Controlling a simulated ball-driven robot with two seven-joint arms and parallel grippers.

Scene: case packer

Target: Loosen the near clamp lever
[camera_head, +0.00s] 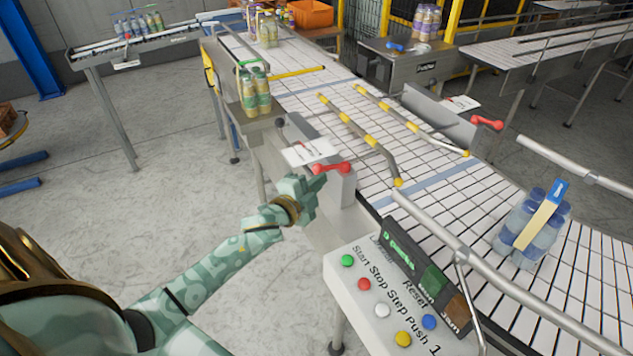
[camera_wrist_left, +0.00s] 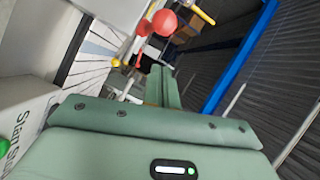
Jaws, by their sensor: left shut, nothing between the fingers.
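The near clamp lever (camera_head: 333,168) is red, with a round knob at each end, and sits on the grey clamp block beside the conveyor's near edge. In the left wrist view the red lever (camera_wrist_left: 164,22) shows just beyond and to the left of my fingertips. My left gripper (camera_head: 316,180) is shut and empty, just below and left of the lever; its fingers (camera_wrist_left: 160,70) are together in the wrist view. I cannot tell whether they touch the lever. A second red lever (camera_head: 487,123) sits on the far side of the conveyor. My right gripper is not in view.
A control panel (camera_head: 375,285) with coloured buttons stands close to the right of my left arm. Yellow-tipped guide rails (camera_head: 360,132) run over the white conveyor (camera_head: 440,185). A bottle pack (camera_head: 533,230) lies on it at right.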

